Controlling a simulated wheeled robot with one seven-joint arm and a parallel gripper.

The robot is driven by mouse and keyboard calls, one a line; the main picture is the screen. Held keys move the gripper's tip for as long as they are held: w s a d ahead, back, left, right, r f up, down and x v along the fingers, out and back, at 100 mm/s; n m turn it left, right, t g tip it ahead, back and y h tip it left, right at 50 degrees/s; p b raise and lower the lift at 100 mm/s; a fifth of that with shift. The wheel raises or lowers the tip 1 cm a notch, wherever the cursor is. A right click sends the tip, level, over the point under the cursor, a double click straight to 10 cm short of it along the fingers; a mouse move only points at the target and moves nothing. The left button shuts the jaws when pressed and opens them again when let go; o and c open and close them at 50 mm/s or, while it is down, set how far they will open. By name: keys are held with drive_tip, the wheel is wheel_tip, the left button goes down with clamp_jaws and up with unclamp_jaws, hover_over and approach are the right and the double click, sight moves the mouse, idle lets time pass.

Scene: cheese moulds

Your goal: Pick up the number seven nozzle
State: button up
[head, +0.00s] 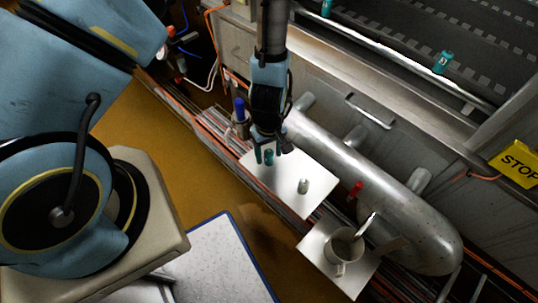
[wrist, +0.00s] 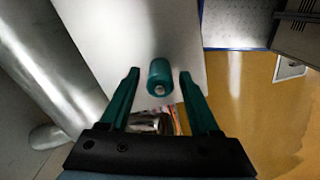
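A teal cylindrical nozzle (head: 269,157) is at the left part of a white plate (head: 318,207). In the wrist view this nozzle (wrist: 160,79) shows end-on, with a pale tip, over the white plate (wrist: 130,35). My gripper (head: 271,150) is low over the plate, and its teal fingers are open. In the wrist view my gripper (wrist: 159,73) has one finger on each side of the nozzle, with a gap on both sides. A pale grey-green nozzle (head: 304,186) stands apart on the same plate. I cannot read a number on either one.
A second white plate (head: 350,285) holds a grey mug (head: 343,247). A large metal cylinder (head: 375,185) lies close behind the plates. A blue-capped bottle (head: 240,112) stands left of my gripper. A teal piece (head: 443,62) lies on the dark conveyor.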

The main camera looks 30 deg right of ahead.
clamp_jaws()
drive_tip(key=shift+r, duration=0.15)
idle(0.4)
